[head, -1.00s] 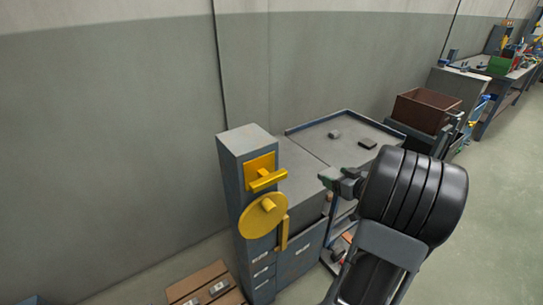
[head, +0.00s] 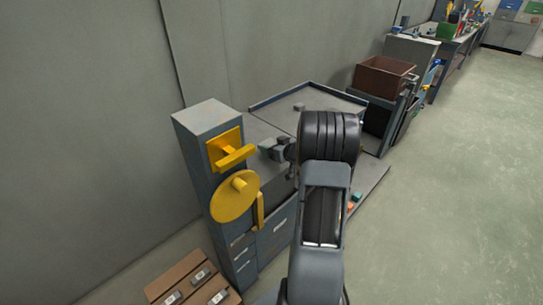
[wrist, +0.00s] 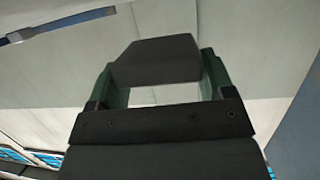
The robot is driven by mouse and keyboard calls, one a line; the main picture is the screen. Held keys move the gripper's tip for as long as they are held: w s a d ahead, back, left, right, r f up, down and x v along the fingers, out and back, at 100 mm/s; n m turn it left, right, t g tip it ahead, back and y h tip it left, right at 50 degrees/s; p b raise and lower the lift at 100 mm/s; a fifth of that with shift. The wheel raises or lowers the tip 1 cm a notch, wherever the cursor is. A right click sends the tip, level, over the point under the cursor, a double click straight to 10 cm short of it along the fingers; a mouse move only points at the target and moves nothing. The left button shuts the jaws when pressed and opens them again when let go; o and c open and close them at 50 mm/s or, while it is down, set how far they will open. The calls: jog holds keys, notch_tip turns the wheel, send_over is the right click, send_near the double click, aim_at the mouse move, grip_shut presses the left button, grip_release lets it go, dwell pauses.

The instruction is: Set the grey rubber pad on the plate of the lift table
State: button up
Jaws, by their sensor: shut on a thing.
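My gripper (head: 272,148) is in the middle of the head view, above the grey top behind the column with the yellow disc. In the wrist view its two green fingers are shut on a dark grey block, which looks like the rubber pad (wrist: 155,60). The pad sits between the fingertips, held up and clear of any surface in that view. In the head view the pad is too small to tell from the gripper. I cannot tell for sure which surface is the plate of the lift table.
A grey column (head: 205,150) with a yellow disc (head: 235,196) and yellow handle stands left of my gripper. Behind is a blue-rimmed top (head: 275,103) with a small grey block (head: 300,106). A brown bin (head: 384,76) stands farther back. Open floor (head: 450,210) lies right.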

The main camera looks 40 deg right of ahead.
jog(key=shift+w+a+f+b, duration=0.1)
jog(key=shift+w+f+b, duration=0.2)
jog(key=shift+f, duration=0.65)
jog(key=shift+w+f+b, duration=0.2)
jog(key=shift+f+b, duration=0.05)
jog(key=shift+f, duration=0.9)
jog(key=shift+f, duration=0.1)
jog(key=shift+f, duration=0.15)
jog(key=o, duration=1)
jog(key=shift+c, duration=0.2)
jog(key=shift+s+r, duration=0.15)
jog(key=shift+r, duration=0.2)
jog(key=p+v, duration=0.1)
jog(key=v, duration=1)
jog(key=shift+s, duration=0.35)
